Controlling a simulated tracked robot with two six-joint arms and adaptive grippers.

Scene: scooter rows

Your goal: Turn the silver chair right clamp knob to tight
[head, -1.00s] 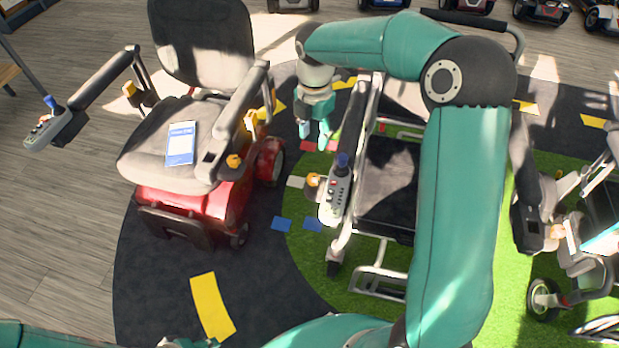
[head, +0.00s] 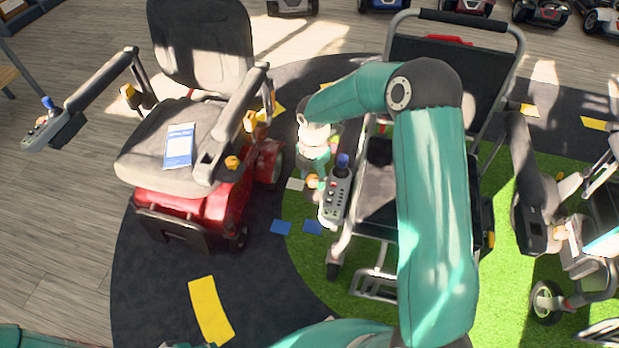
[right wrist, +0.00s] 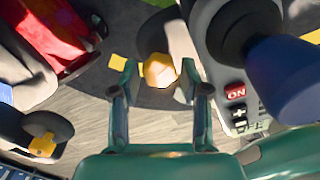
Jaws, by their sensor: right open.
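The silver chair (head: 341,243) stands on the green mat in the middle of the head view, partly hidden behind my right arm. Its joystick box (head: 335,200) has a blue-topped stick. The orange clamp knob (head: 313,181) is just left of this box, partly covered by my gripper. In the right wrist view the knob (right wrist: 159,71) appears faceted and lies in line with the gap between the fingertips. My right gripper (right wrist: 159,80) is open, with a finger on each side of the knob in the picture; contact cannot be told. My left gripper is not in view.
The joystick's blue top (right wrist: 290,80) is close on the right in the wrist view. A red chair (head: 190,205) with a grey seat and its own yellow-orange knob (head: 232,162) stands to the left. Another chair (head: 575,245) is at the right. Dark floor lies between red and silver chairs.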

